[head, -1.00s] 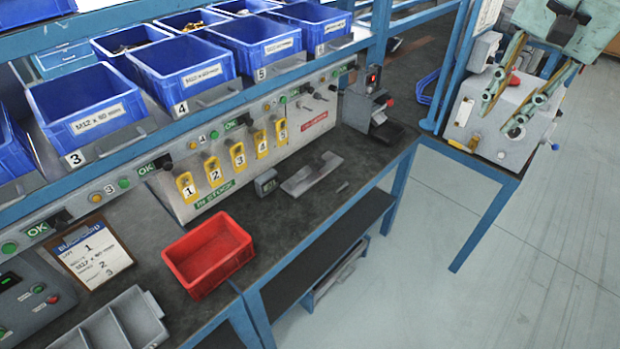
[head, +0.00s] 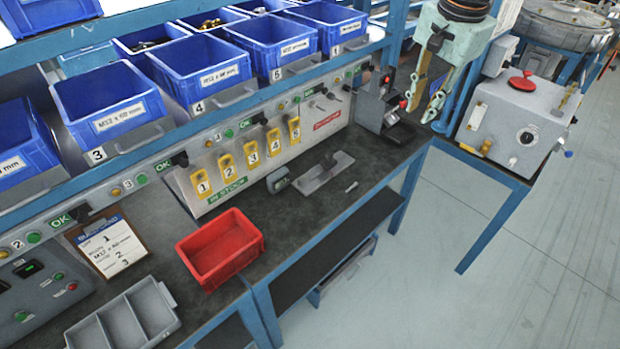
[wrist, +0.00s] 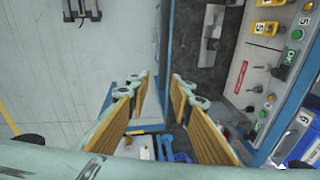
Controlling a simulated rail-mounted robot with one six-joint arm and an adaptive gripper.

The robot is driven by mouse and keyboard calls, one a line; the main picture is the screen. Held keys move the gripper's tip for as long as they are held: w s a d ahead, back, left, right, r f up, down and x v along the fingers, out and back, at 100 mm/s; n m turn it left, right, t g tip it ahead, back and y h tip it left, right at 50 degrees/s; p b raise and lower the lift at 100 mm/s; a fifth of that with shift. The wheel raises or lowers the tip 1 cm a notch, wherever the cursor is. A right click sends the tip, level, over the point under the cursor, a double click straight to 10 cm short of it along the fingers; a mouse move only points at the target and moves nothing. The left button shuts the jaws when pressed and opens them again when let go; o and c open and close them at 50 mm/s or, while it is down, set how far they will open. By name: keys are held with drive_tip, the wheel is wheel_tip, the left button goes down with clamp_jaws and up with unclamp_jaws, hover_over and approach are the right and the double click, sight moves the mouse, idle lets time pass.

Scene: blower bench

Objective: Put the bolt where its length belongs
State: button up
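A small silver bolt (head: 351,187) lies on the dark bench, just right of a grey flat fixture (head: 325,172). My gripper (head: 423,108) hangs open and empty, up and right of the bolt, in front of the bench's far right end. In the wrist view its two yellow-padded fingers (wrist: 162,90) are spread with nothing between them. Most of the label text is too small to read surely.
A red tray (head: 220,280) sits on the bench's front edge, with a grey divided tray (head: 122,345) to its left. A small grey gauge (head: 278,180) stands beside the fixture. A dark device (head: 385,110) and a grey machine box (head: 515,125) stand at the right.

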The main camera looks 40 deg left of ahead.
drive_tip(key=a+f+p, duration=0.1)
drive_tip(key=a+f, duration=1.1)
drive_tip(key=a, duration=0.4)
drive_tip(key=n+g+h+p, duration=0.1)
drive_tip(key=p, duration=0.1)
hover_over(309, 178)
wheel_tip(309, 178, down, 14)
drive_tip(key=shift+f+b, duration=0.2)
drive_tip(key=shift+b, duration=0.1)
drive_tip(key=shift+a+f+b, duration=0.1)
drive_tip(key=shift+f+b, duration=1.75)
drive_tip(key=shift+f, duration=3.05)
drive_tip(key=c, duration=0.5)
drive_tip(key=shift+r, duration=0.15)
drive_tip(key=shift+r+p, duration=1.35)
drive_tip(key=shift+r, duration=2.05)
